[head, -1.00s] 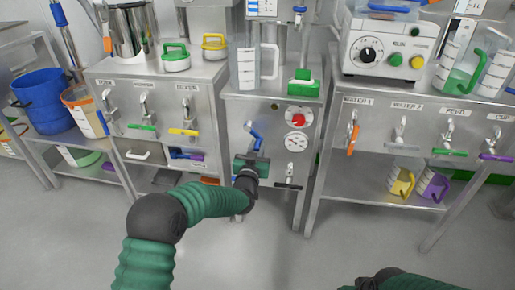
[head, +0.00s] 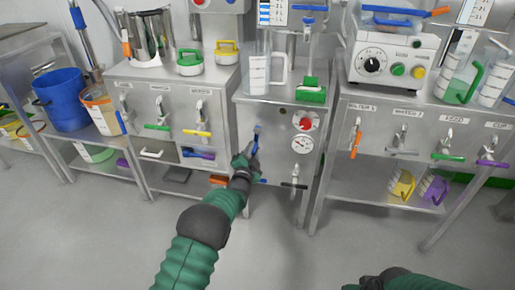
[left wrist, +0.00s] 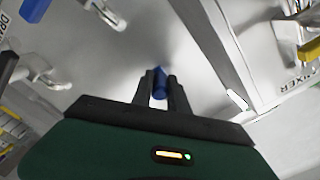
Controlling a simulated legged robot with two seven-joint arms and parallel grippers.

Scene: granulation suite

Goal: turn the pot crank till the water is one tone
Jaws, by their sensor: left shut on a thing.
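A blue crank handle (head: 256,138) sits on the front of the middle steel cabinet (head: 275,182), left of a red knob (head: 305,121) and a round gauge (head: 302,144). My left gripper (head: 248,152) is at the handle's lower end. In the left wrist view its fingers (left wrist: 161,88) are closed around a blue handle end (left wrist: 160,80). A steel pot (head: 151,38) stands on the left cabinet; its inside is hidden, so no water tone can be read. Only part of my right arm shows at the lower right, and its gripper is out of frame.
Taps with coloured levers line the left and right cabinets. A clear jug (head: 262,72) and a green-based stand (head: 312,92) stand on the middle cabinet. The floor in front is free.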

